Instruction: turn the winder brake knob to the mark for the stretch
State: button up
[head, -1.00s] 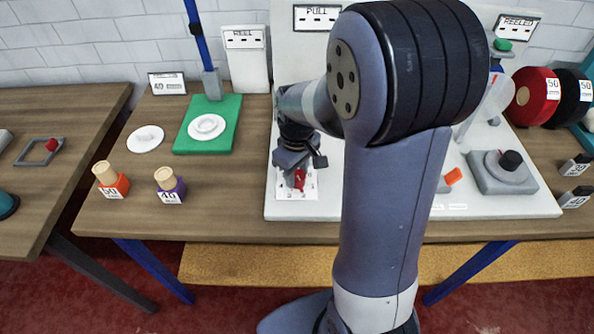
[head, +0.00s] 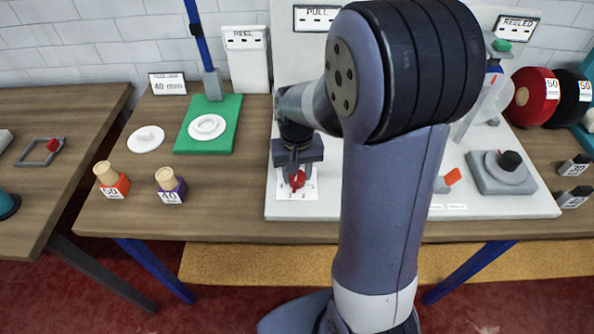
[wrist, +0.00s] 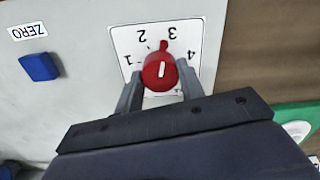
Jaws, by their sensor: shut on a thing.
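The brake knob (wrist: 161,72) is red and round, with a white line on top and a small red pointer nub. It sits on a white dial card (wrist: 122,42) marked 1 to 4. In the wrist view the nub points between 2 and 3, closer to 3. My gripper (wrist: 159,76) is shut on the knob, with one finger on each side. In the head view the knob (head: 297,180) shows below my gripper (head: 298,171), at the front left of the white board (head: 400,208); my arm hides much of the board.
A blue block (wrist: 39,67) sits beside the ZERO label (wrist: 27,31). A green mat (head: 186,143) with a white disc lies left of the board. Orange (head: 112,188) and purple (head: 170,190) based pegs stand at the front left. A grey unit with a black knob (head: 510,160) is at right.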

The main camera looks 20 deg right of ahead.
jog(key=shift+m, duration=1)
jog(key=o, duration=1)
notch_tip(320, 180, up, 11)
jog(key=shift+f, duration=0.15)
notch_tip(320, 180, down, 11)
jog(key=shift+r, duration=0.15)
